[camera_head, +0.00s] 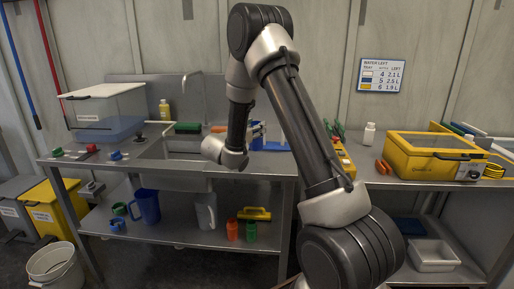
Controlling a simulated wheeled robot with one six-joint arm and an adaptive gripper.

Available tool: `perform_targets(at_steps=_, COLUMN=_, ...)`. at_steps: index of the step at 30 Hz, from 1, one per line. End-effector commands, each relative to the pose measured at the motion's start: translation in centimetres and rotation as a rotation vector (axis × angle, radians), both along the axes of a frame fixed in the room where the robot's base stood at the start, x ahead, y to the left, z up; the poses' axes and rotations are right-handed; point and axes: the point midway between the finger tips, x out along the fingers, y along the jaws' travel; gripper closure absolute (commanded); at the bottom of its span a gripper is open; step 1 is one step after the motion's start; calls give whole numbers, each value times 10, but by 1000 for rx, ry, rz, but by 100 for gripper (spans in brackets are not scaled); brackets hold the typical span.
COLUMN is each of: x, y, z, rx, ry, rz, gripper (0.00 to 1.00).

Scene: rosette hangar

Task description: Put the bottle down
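My arm's wrist (225,152) hangs over the right side of the sink. My gripper's fingers are not clearly visible; my own arm links block part of that area, so I cannot tell whether they hold anything. A small yellow bottle (165,111) stands behind the sink. A small white bottle (369,134) stands upright on the right counter. Which bottle the task means is not clear. A blue item (257,137) shows partly beside my arm.
A clear water tank (105,115) stands on the left of the steel counter. A blue pitcher (147,206) stands on the lower shelf. A bucket (54,268) is on the floor.

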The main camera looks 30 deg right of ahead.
Motion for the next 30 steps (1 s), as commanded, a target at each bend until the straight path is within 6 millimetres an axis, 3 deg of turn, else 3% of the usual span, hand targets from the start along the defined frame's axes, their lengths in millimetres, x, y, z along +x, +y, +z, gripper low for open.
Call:
perform_targets(at_steps=13, x=0, y=0, z=-55, rx=-1, ry=1, rz=-1, gripper=73)
perform_targets(at_steps=24, x=0, y=0, z=-59, rx=0, ry=-1, rz=-1, gripper=73)
perform_targets(at_steps=25, x=0, y=0, z=-59, rx=0, ry=-1, rz=-1, gripper=51)
perform_targets(at_steps=28, x=0, y=0, z=-59, rx=0, ry=-1, rz=-1, gripper=33)
perform_targets(at_steps=30, x=0, y=0, z=-59, rx=0, ry=-1, rz=-1, gripper=33)
